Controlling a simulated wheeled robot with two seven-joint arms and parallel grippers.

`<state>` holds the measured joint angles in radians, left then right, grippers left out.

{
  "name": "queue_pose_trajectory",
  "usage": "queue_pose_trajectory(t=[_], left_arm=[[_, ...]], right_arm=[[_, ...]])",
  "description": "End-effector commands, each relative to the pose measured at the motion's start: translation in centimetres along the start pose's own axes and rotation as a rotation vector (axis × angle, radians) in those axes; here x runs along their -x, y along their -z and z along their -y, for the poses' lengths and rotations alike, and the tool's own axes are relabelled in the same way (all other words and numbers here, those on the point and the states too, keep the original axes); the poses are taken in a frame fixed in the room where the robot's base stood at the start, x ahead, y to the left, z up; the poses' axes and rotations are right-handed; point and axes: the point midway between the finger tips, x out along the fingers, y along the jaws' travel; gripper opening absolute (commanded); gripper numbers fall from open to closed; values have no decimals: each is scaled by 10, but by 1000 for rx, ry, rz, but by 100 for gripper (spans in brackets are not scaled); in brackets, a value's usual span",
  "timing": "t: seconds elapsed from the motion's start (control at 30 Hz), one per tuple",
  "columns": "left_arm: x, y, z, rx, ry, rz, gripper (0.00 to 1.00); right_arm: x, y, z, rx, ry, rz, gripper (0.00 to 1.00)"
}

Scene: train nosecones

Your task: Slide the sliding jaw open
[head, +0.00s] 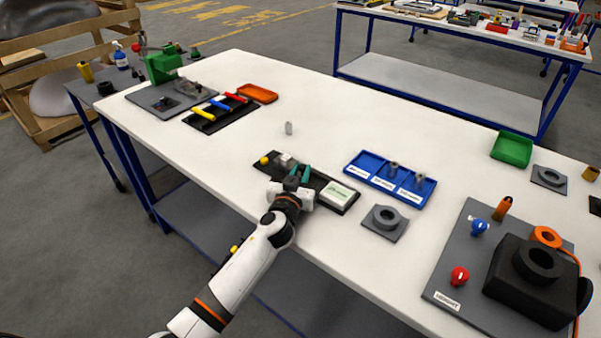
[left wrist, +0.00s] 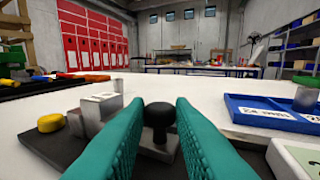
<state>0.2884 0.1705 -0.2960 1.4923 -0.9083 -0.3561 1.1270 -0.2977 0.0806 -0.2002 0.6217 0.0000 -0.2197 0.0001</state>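A dark fixture base (head: 318,188) lies near the front edge of the white table. It carries pale grey jaw blocks (head: 285,160) and a yellow button (head: 264,161); I cannot tell for sure which block slides. In the left wrist view, the grey blocks (left wrist: 100,108) and yellow button (left wrist: 50,122) are on the left. A black knob on a post (left wrist: 161,116) stands upright in the middle. My left gripper (head: 302,172), with teal fingers, is open over the fixture. The knob shows in the gap between its fingertips (left wrist: 163,104); contact is unclear. My right gripper is out of view.
A labelled white-green box (head: 339,194) sits on the fixture's right end. A blue tray (head: 372,183) with grey parts and a grey ring plate (head: 385,222) are to the right. A small grey part (head: 289,128) stands behind, with clear table around it.

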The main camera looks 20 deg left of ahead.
Motion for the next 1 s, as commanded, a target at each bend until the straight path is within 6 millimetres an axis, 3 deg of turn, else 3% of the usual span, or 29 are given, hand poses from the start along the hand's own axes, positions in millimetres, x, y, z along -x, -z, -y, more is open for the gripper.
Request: queue_pose_trajectory(t=[0.1,0.27,0.5,0.77,0.8,0.83,1.0], left_arm=[[0,0,0,0,0,0,0],[1,1,2,1,0,0,0],[11,2,26,4,0,0,0],[12,1,28,1,3,-1,0],[12,1,28,1,3,-1,24],[12,1,28,1,3,-2,29],[12,1,28,1,2,-1,29]], right_arm=[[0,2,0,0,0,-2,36],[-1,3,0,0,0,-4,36],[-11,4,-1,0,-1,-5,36],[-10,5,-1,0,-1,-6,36],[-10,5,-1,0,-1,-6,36],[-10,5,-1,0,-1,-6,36],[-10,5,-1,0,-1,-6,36]])
